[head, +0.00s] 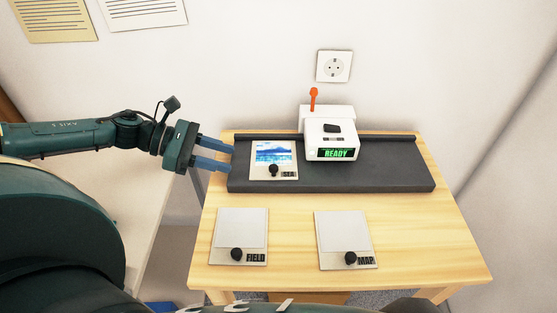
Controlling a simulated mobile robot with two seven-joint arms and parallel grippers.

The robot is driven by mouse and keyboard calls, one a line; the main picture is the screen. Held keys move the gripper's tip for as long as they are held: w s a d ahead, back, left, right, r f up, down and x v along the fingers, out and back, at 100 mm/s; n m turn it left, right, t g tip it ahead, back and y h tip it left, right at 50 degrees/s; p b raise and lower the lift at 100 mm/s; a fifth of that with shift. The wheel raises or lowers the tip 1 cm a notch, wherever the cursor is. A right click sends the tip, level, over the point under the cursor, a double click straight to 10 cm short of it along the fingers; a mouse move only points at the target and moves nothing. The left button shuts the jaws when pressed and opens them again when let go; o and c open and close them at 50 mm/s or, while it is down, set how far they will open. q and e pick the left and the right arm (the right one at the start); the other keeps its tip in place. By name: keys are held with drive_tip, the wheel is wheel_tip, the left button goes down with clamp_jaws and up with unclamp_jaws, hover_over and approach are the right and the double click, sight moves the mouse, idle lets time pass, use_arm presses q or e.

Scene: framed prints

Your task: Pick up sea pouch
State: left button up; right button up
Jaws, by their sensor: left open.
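My left gripper (232,157) is open and empty, coming in from the left. Its two blue fingers point right, and their tips are near the mat's left edge, a little left of the sea pouch. My right gripper is not in view.
A white device (332,140) with a green READY display and an orange lever (313,97) stands on the mat, right of the sea pouch. Pouches labelled FIELD (240,230) and MAP (343,232) lie in front on the wooden table (290,240). A wall socket (334,66) is behind.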

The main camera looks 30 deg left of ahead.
sight(273, 167)
use_arm(q)
drive_tip(key=x, duration=0.6)
drive_tip(key=shift+w+d+r+p, duration=0.1)
drive_tip(key=shift+d+p, duration=0.25)
drive_tip(key=shift+p, duration=0.05)
drive_tip(key=x, duration=0.1)
drive_tip(key=p+x, duration=0.1)
drive_tip(key=x, duration=0.3)
drive_tip(key=shift+w+r, duration=0.2)
drive_tip(key=shift+r, duration=0.1)
drive_tip(key=shift+w+d+f, duration=0.1)
drive_tip(key=shift+d+f, duration=0.1)
clamp_jaws()
